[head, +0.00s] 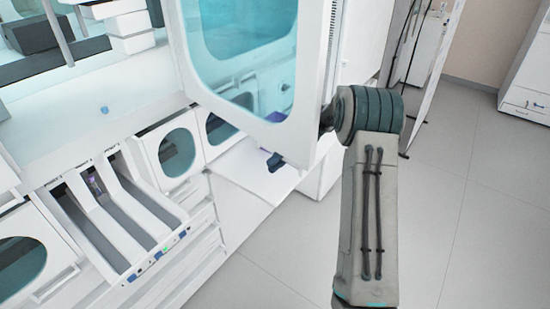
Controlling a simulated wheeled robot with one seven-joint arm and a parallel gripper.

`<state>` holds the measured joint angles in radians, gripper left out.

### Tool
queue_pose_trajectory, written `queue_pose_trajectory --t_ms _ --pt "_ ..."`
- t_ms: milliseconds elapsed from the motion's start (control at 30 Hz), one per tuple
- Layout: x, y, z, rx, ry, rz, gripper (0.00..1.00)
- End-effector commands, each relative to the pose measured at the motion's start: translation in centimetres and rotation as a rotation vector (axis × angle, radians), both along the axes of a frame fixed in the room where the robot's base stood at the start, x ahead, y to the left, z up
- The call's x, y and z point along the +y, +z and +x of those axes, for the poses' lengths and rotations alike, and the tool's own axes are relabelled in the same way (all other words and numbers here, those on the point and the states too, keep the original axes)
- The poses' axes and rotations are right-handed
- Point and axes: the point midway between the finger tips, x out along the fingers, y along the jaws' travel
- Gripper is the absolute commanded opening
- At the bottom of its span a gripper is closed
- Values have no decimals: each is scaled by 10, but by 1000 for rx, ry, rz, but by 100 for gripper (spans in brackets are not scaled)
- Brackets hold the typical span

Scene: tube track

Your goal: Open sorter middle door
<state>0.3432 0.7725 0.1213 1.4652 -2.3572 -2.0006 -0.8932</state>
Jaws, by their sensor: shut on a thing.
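The sorter middle door (315,70) is a tall white-framed panel with a large teal window, at the top middle of the head view. It stands swung out from the white sorter body, with its free edge toward the right. My gripper (327,116) is at that free edge, at the end of my grey arm. It is shut on the door at its edge, where the handle would be. The fingertips and handle are mostly hidden by the door frame and my wrist.
Left of the door is an open bay with a pale deck (60,125) and grey blocks. Below are tube-track trays (120,215) and small teal-windowed doors (177,152). A white shelf (262,172) lies under the door. The floor (480,210) at right is clear.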

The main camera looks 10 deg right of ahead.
Motion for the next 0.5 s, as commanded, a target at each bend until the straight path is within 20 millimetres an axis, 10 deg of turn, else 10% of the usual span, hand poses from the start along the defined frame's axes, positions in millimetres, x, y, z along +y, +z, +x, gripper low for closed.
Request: queue_pose_trajectory --t_ms 500 --pt "0 0 6 -3 37 1 0"
